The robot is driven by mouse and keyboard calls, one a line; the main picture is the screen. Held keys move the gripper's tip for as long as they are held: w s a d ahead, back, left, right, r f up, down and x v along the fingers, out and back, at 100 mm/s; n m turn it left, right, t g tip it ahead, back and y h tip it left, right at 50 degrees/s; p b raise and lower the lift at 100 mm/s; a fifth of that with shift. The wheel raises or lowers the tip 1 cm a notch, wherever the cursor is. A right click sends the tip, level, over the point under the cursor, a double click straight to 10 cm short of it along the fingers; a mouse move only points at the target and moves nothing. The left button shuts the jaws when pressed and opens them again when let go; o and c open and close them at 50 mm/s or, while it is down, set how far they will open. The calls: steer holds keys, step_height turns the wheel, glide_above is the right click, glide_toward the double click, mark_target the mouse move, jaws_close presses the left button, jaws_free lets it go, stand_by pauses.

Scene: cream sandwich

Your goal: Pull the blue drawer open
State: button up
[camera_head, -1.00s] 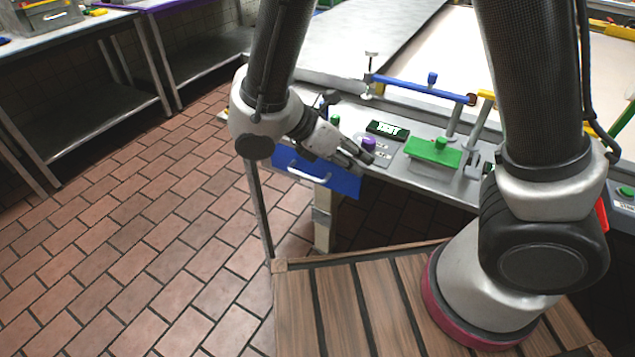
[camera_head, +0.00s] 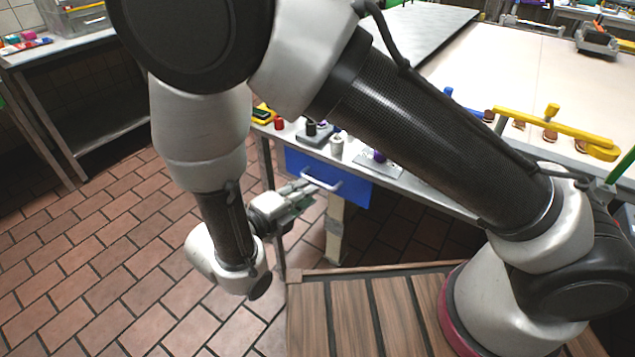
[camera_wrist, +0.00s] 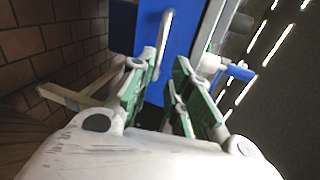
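The blue drawer (camera_head: 356,190) sits under the front edge of the worktable. Its front appears close under the table edge, with no clear gap showing. Its pale bar handle (camera_head: 324,182) runs across the front. My gripper (camera_head: 306,192) is low in front of the drawer, near the left part of the handle. In the wrist view, my gripper (camera_wrist: 166,64) is open, with green pads on both fingers. The handle (camera_wrist: 164,35) stands on the blue drawer front (camera_wrist: 183,42), at and just beyond the gap between the fingertips. I cannot tell whether the fingers touch it.
The worktable (camera_head: 415,182) above the drawer carries buttons and small devices. A table leg (camera_head: 335,232) stands below the drawer. The brick floor (camera_head: 105,245) to the left is clear. A metal table (camera_head: 95,40) stands at the back left.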

mark_target(316, 183)
steer(key=shift+n, duration=0.6)
steer(key=x, duration=0.7)
steer(key=shift+w+a+f, duration=0.25)
steer(key=shift+w, duration=0.15)
jaws_close()
